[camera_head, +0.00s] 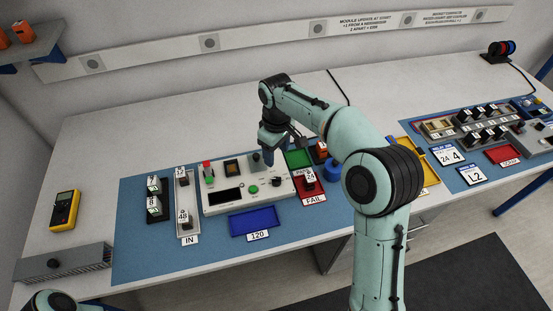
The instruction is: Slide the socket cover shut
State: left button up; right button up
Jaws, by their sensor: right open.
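A white tester box (215,208) sits on the blue mat, with a black display, a green button and a dark knob. A dark square socket (232,167) with a brownish middle shows on its top. A small grey piece (257,158) lies just right of the socket, close to my right gripper; it may be the socket cover, but it is too small to tell. My right gripper (267,157) is open and points down over the box's back right part. Its fingertips are small here, and I cannot tell whether they touch anything. Of my left arm only a part shows at the bottom left; its gripper is out of view.
An IN tray (188,215) with modules stands left of the box, a blue 120 tray (254,222) in front. A green tray (298,158) and a red FAIL tray (314,193) lie to the right, near my right arm. A yellow meter (64,210) lies far left.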

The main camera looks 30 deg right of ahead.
aim_at(256, 160)
jog(key=k, duration=1)
